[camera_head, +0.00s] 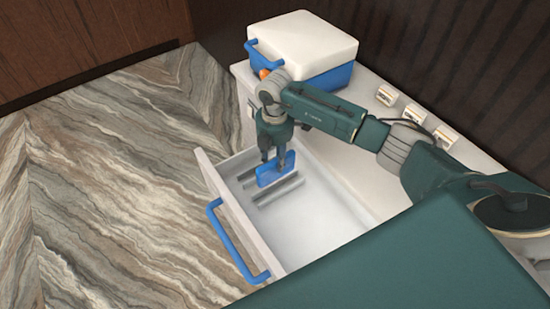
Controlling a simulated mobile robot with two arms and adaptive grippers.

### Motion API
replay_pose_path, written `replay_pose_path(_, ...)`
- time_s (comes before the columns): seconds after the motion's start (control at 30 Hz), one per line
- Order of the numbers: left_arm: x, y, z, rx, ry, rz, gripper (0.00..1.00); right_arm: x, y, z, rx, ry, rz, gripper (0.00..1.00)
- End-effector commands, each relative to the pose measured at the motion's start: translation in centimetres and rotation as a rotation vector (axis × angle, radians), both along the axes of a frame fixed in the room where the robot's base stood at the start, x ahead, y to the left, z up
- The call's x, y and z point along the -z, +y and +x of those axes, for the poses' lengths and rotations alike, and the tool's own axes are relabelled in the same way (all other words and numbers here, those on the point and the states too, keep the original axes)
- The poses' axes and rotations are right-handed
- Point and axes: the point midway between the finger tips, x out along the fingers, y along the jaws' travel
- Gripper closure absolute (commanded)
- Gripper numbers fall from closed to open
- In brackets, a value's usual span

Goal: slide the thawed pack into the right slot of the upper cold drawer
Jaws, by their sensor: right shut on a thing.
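My right gripper (275,157) points down over the open drawer and is shut on a blue pack (277,170). The pack is upright, with its lower edge close to grey divider strips (276,190) on the drawer floor. I cannot tell whether the pack is between the strips or just above them. The white drawer (320,235) is pulled out, with a blue bar handle (228,240) on its front. My left gripper is not in view.
A white and blue cool box (303,45) with a blue handle stands on the counter (372,88) behind my right arm. An orange thing (264,73) shows partly beside my wrist. Several small pale blocks (387,95) line the counter's back. The marbled floor (110,190) at left is clear.

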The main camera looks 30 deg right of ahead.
Motion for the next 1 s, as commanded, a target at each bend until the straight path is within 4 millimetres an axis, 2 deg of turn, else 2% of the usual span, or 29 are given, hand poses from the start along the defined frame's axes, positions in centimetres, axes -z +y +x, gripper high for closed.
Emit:
replay_pose_path(0.03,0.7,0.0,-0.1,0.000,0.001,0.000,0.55,0.7,0.0,0.0,0.000,-0.001,0.001,1.00)
replay_pose_path(0.6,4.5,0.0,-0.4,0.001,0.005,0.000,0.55,5.3,0.0,0.0,0.000,-0.001,0.000,1.00)
replay_pose_path(1.0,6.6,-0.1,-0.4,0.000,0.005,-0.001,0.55,8.4,0.0,0.0,0.000,-0.001,0.000,1.00)
